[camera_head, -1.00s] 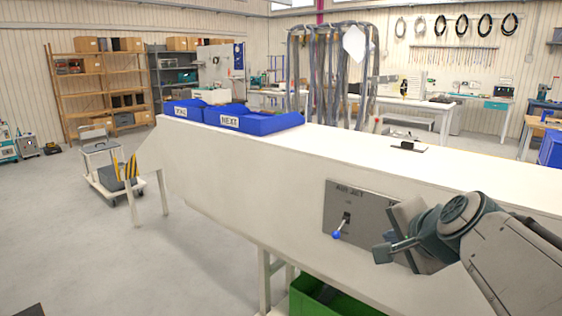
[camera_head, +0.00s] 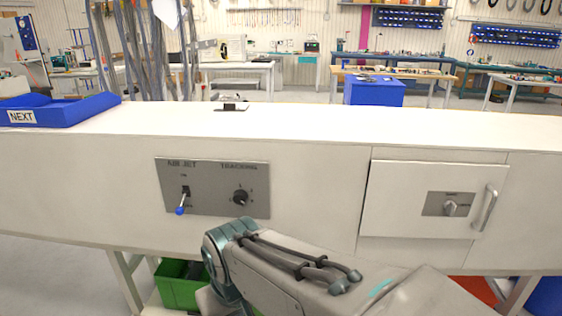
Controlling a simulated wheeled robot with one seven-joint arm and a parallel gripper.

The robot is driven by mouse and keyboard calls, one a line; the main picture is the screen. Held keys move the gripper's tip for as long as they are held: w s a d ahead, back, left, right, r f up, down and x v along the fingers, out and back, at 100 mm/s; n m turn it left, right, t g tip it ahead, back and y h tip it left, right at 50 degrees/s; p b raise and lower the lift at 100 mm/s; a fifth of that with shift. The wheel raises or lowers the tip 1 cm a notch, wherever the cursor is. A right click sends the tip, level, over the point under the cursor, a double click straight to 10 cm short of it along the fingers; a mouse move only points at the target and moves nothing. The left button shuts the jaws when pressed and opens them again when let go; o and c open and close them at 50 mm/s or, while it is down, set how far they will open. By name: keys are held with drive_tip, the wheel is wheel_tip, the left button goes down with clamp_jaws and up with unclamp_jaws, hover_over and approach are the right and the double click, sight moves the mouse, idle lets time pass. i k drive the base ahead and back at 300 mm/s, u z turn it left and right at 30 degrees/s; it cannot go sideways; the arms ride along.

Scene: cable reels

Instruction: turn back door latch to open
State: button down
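The door (camera_head: 405,205) is a white panel on the front of the white bench, at the right, and looks shut in its frame. Its latch (camera_head: 450,208) is a small light knob on a grey plate. An upright grey handle (camera_head: 485,207) sits just right of the plate. My arm crosses the bottom middle of the view, left of and below the door. My gripper's fingers do not show in this view, so what they hold cannot be seen.
A grey panel (camera_head: 213,202) left of the door carries a blue-tipped lever (camera_head: 181,209) and a black dial (camera_head: 240,197), close to my arm. A blue tray (camera_head: 60,108) stands on the bench top at left. A green bin (camera_head: 178,285) is below.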

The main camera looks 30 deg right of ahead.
sight(448, 205)
drive_tip(key=z, duration=2.2)
